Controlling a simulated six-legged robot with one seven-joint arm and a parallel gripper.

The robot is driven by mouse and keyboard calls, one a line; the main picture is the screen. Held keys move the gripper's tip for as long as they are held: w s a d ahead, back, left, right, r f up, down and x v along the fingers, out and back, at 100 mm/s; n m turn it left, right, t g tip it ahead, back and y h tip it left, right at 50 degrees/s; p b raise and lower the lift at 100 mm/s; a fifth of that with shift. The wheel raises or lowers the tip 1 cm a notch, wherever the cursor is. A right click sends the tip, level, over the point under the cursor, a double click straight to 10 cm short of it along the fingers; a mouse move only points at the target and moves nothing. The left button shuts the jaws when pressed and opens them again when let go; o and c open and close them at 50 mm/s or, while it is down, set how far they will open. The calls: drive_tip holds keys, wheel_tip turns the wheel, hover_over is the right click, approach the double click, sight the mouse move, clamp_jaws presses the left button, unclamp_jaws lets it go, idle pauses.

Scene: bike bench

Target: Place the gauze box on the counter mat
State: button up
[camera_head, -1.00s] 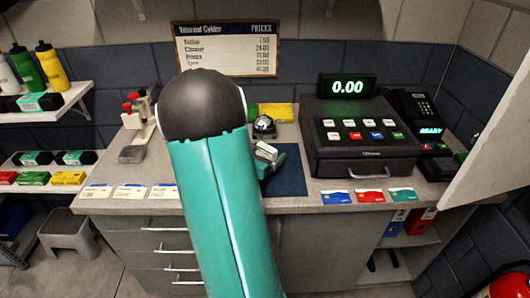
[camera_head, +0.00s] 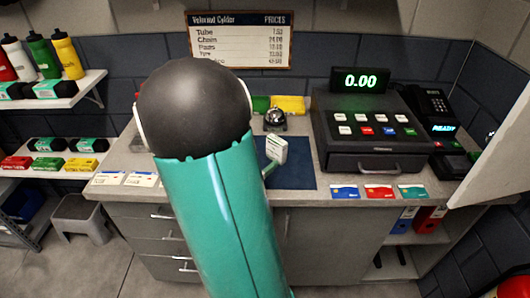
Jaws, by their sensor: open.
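A small white box with faint print (camera_head: 276,148), which looks like the gauze box, shows just right of my arm. It appears upright, over or on the left part of the dark blue counter mat (camera_head: 302,176); I cannot tell whether it touches the mat. A teal piece of my gripper (camera_head: 269,168) shows at the box's lower left. The rest of my gripper is hidden behind my large teal and black arm link, which also covers the mat's left side. My gripper is open; whether a finger touches the box cannot be seen.
A silver bell (camera_head: 274,119) stands behind the mat, with a yellow box (camera_head: 288,104) at the back. The cash register (camera_head: 368,135) stands right of the mat. Cards (camera_head: 379,192) line the front right edge, and more cards (camera_head: 140,180) the left. The mat's right part is clear.

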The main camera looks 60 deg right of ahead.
drive_tip(key=shift+a+r, duration=0.1)
drive_tip(key=shift+a, duration=0.35)
drive_tip(key=shift+w, duration=0.1)
drive_tip(key=shift+a+r+m, duration=0.2)
drive_tip(key=shift+m, duration=0.1)
drive_tip(key=a+r+m+t+y, duration=0.2)
drive_tip(key=a+m+y, duration=0.3)
drive_tip(key=a, duration=0.7)
drive_tip(key=w+a+r+m+t+y, duration=0.1)
drive_tip(key=a+r+m+t+y, duration=0.2)
drive_tip(key=a, duration=1)
drive_tip(key=w+a+r+m+t+y, duration=0.1)
drive_tip(key=a+r+m+y, duration=0.5)
drive_tip(key=a, duration=0.6)
drive_tip(key=shift+a+m+t+y, duration=0.4)
drive_tip(key=shift+m+t+y, duration=0.4)
drive_tip(key=shift+m+y, duration=0.2)
drive_tip(key=shift+w, duration=0.1)
